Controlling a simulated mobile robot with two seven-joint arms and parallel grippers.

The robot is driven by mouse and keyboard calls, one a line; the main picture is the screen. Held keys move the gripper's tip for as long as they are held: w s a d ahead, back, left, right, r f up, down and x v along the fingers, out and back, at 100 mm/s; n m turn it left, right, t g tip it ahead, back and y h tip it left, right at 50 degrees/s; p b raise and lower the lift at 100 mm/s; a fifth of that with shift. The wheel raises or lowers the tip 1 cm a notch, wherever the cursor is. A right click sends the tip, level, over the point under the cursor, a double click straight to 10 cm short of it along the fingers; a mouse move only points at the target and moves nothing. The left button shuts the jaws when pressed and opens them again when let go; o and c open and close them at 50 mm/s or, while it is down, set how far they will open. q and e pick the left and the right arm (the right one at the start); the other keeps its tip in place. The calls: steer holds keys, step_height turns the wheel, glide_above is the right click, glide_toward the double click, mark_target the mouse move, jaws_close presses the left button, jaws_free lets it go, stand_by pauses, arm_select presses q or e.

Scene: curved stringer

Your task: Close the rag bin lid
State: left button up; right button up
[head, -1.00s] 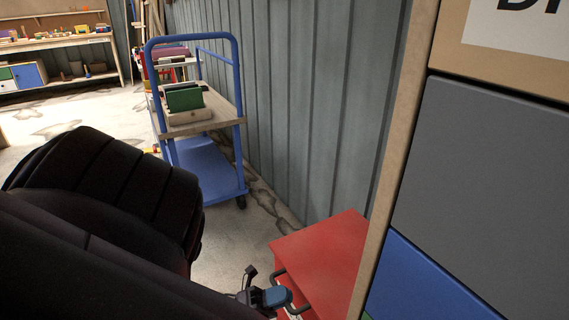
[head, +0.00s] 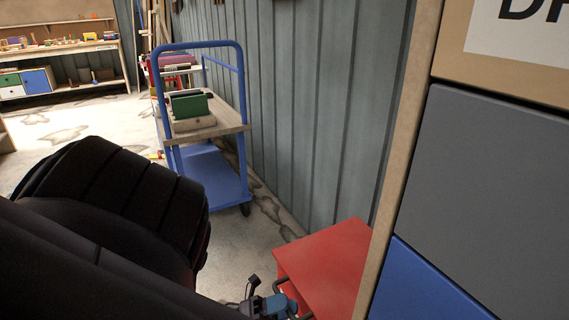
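The red rag bin (head: 326,262) stands low at the bottom middle-right, against the corrugated wall and beside the tall cabinet. Its red top looks flat; its front and lower part are mostly cut off by the frame. A dark bar handle sits at its left edge. My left gripper (head: 276,304) is at the bottom edge, right by this handle. Its blue part shows, but its fingertips are too small and cut off to tell whether they are open or touching the handle. My dark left arm fills the lower left. My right gripper is not in view.
A blue trolley (head: 217,172) with a wooden shelf and a green item stands behind, along the wall. A cabinet with grey and blue panels (head: 480,190) closes off the right side. A workbench (head: 66,45) is far left. Pale floor lies between.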

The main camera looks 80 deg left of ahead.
arm_select(q)
steer(key=v, duration=1)
steer(key=shift+s+f, duration=0.2)
steer(key=shift+s, duration=0.15)
